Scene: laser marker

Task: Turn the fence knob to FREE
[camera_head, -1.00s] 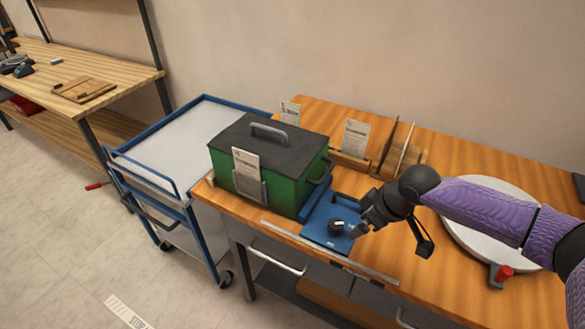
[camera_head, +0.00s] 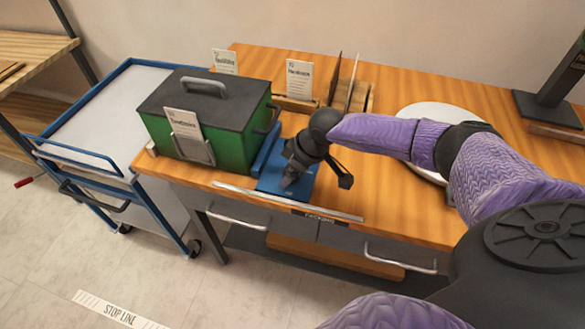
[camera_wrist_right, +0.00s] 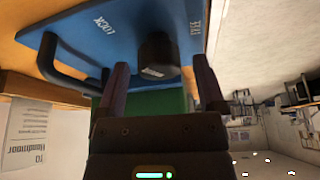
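The blue fence plate (camera_head: 270,181) lies on the wooden bench beside the green box. It also shows in the right wrist view (camera_wrist_right: 115,42), with the words LOCK and FREE upside down. The round black knob (camera_wrist_right: 158,57) stands on the plate, with a small pale mark on its side. My right gripper (camera_wrist_right: 160,72) is open, its two dark fingers on either side of the knob in that view. I cannot tell whether they touch it. In the head view my right gripper (camera_head: 289,181) is over the plate and hides the knob. My left gripper is not in view.
The green box (camera_head: 207,125) with a dark lid stands left of the plate. A round white disc (camera_head: 415,116) lies behind my right arm. A blue-edged cart (camera_head: 120,100) stands left of the bench.

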